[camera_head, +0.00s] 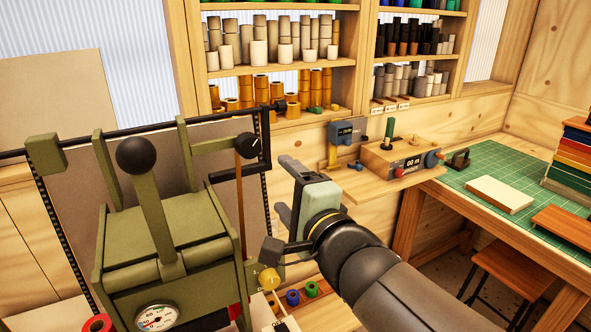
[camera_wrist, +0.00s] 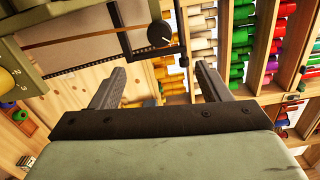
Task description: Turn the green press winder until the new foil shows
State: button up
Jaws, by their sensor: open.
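The green press (camera_head: 165,235) stands at the left with a black ball lever and a dial gauge. Its winder, a black knob with a white pointer mark (camera_head: 248,146), sits on an arm at the upper right of the press. A brown foil strip (camera_head: 239,195) hangs down below it. My gripper (camera_head: 283,190) is open and empty, to the right of and below the winder, apart from it. In the wrist view the winder (camera_wrist: 160,34) lies just beyond and between the open fingertips (camera_wrist: 161,72). The brown foil (camera_wrist: 90,38) runs left from it.
A black frame bar (camera_head: 267,140) stands right beside the winder. A yellow numbered knob (camera_head: 268,280) is low on the press side. Shelves of foil rolls (camera_head: 270,90) stand behind. A small shelf with devices (camera_head: 400,160) and a green-matted table (camera_head: 500,170) are to the right.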

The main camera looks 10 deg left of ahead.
jog(key=n+b, duration=0.2)
jog(key=n, duration=0.3)
jog(key=n+y+b, duration=0.1)
jog(key=n+b, duration=0.2)
jog(key=n, duration=1.3)
send_near(252, 149)
jog(key=shift+g, duration=0.4)
jog(key=x, duration=0.9)
jog(key=shift+w+a+r, duration=0.1)
jog(key=shift+w+r, duration=0.25)
jog(key=c, duration=1)
jog(key=shift+m+p, duration=0.35)
jog(key=shift+m, duration=0.75)
jog(key=shift+f+m, duration=0.1)
jog(key=shift+m, duration=1.2)
